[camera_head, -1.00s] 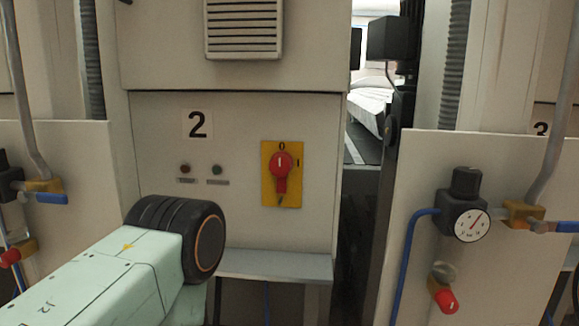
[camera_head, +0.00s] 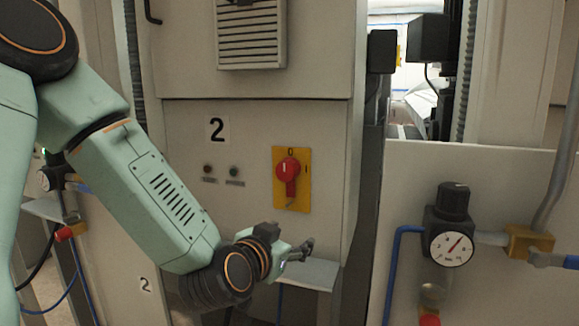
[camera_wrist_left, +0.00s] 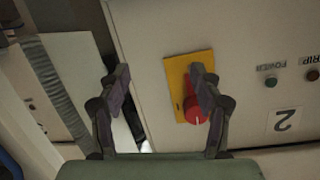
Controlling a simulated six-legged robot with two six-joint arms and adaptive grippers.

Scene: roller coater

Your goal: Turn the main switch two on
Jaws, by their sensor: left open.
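The main switch two is a red rotary knob (camera_head: 288,169) on a yellow plate (camera_head: 305,190), set in the cabinet panel marked 2. A 0 mark shows above the knob, and its grip points down. My left gripper (camera_head: 306,250) is below the switch in the head view, in front of the panel and apart from the knob. In the left wrist view my left gripper (camera_wrist_left: 160,82) is open and empty. The knob (camera_wrist_left: 195,108) appears there near the right finger, which partly covers the yellow plate (camera_wrist_left: 177,78). My right gripper is not in view.
A small grey shelf (camera_head: 318,275) juts out below the switch. Two indicator lamps (camera_head: 220,170) sit left of it. A pressure gauge (camera_head: 452,248) with a black regulator and blue hose is on the right panel. A dark gap separates the cabinets.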

